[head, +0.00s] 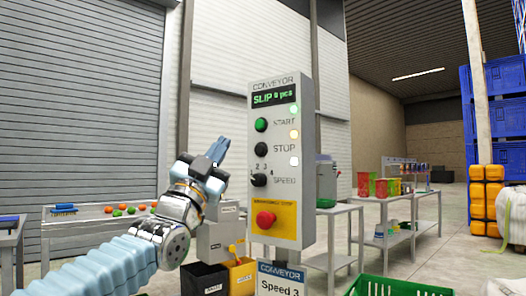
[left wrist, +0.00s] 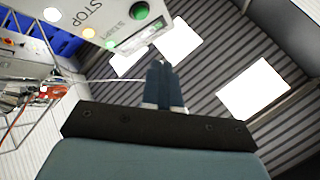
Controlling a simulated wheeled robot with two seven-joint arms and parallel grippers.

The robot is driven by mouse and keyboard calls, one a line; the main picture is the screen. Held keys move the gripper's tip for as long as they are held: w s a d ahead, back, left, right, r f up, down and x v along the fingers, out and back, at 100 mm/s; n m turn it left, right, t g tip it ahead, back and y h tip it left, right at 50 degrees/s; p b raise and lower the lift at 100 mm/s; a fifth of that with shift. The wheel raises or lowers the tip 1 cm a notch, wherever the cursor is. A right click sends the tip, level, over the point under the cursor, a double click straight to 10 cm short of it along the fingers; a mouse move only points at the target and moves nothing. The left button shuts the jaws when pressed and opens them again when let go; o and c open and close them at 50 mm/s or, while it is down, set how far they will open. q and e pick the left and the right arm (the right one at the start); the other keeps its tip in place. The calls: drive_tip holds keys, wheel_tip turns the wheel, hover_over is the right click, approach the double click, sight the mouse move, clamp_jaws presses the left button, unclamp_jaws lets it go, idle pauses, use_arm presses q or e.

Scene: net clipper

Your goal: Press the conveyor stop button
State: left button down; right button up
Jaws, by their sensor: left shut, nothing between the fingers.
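The conveyor control panel (head: 281,160) is a grey upright box in the middle of the head view. Its display reads SLIP, with more small text. The green START button (head: 261,125) is at the top, the dark STOP button (head: 260,149) below it, then the SPEED knob (head: 259,180) and a red mushroom button (head: 265,219) on a yellow plate. My left gripper (head: 221,150) is shut and empty, left of the panel and apart from it in the picture. In the left wrist view, the shut fingers (left wrist: 164,66) are below the green button (left wrist: 139,10). My right gripper is not in view.
A sign (head: 281,279) reading Conveyor, Speed 3 hangs below the panel. A table with colored balls (head: 115,210) stands at left. Black and yellow bins (head: 241,275) are below my arm. A green crate (head: 400,287) is at lower right.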

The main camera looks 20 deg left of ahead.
sight(260, 149)
use_arm(q)
drive_tip(key=shift+w+d+p, duration=0.25)
drive_tip(key=shift+w+p, duration=0.45)
drive_tip(key=shift+w, duration=0.75)
drive_tip(key=shift+w+d+p, duration=0.25)
drive_tip(key=shift+w+p, duration=0.4)
drive_tip(key=shift+w, duration=0.8)
drive_tip(key=shift+w+d+p, duration=0.25)
drive_tip(key=shift+w+p, duration=0.45)
drive_tip(key=shift+w, duration=0.75)
drive_tip(key=shift+w, duration=0.15)
drive_tip(key=shift+w, duration=0.25)
